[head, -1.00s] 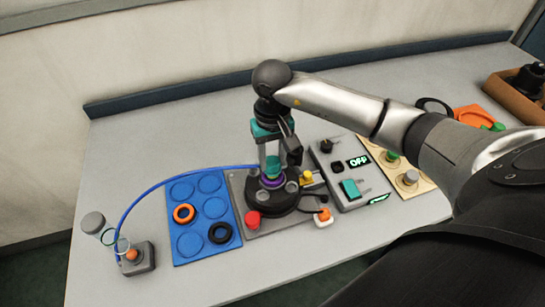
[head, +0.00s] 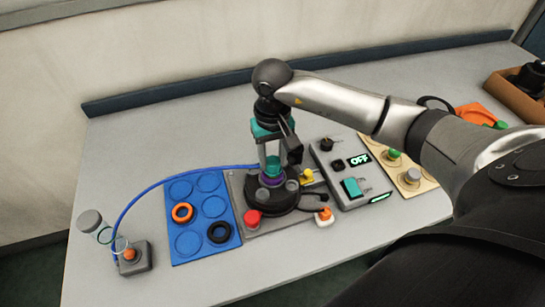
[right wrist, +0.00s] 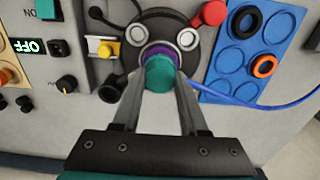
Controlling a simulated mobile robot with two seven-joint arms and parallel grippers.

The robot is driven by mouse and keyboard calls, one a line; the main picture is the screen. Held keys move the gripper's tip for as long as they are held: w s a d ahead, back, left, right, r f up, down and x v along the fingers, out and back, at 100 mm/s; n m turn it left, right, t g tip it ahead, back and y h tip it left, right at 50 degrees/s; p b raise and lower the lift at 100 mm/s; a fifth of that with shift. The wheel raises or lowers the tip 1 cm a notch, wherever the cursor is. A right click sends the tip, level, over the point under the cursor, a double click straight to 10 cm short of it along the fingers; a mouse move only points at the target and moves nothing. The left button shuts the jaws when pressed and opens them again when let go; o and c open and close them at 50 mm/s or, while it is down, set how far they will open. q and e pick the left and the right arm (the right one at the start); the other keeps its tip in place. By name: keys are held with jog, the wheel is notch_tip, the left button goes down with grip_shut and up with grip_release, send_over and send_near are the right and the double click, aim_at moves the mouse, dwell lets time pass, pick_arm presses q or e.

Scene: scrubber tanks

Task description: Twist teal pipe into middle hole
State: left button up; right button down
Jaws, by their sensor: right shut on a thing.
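The teal pipe (head: 272,165) stands upright at the middle of a round black base (head: 271,200), with a purple ring (head: 271,181) around its foot. My right gripper (head: 272,154) points down from above and is shut on the pipe. In the right wrist view, the teal pipe (right wrist: 160,74) shows end-on between the two fingertips of the right gripper (right wrist: 160,80), with the purple ring (right wrist: 163,50) just behind it. The pipe's lower end and the hole are hidden, so I cannot tell how deep it sits. My left gripper is out of view.
A blue tray (head: 208,214) with an orange ring and a black ring lies left of the base. A red knob (head: 252,218) and a yellow part (head: 307,176) are close by. A grey control box (head: 350,172) reading OFF stands to the right. A blue hose (head: 145,194) runs left.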

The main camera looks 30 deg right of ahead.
dwell(0.4)
jog(key=shift+f+b, duration=0.25)
jog(key=shift+b, duration=0.25)
jog(key=shift+f, duration=0.1)
dwell(0.4)
grip_release()
dwell(0.8)
dwell(0.4)
jog(key=shift+r+p, duration=1.8)
jog(key=shift+r, duration=1.75)
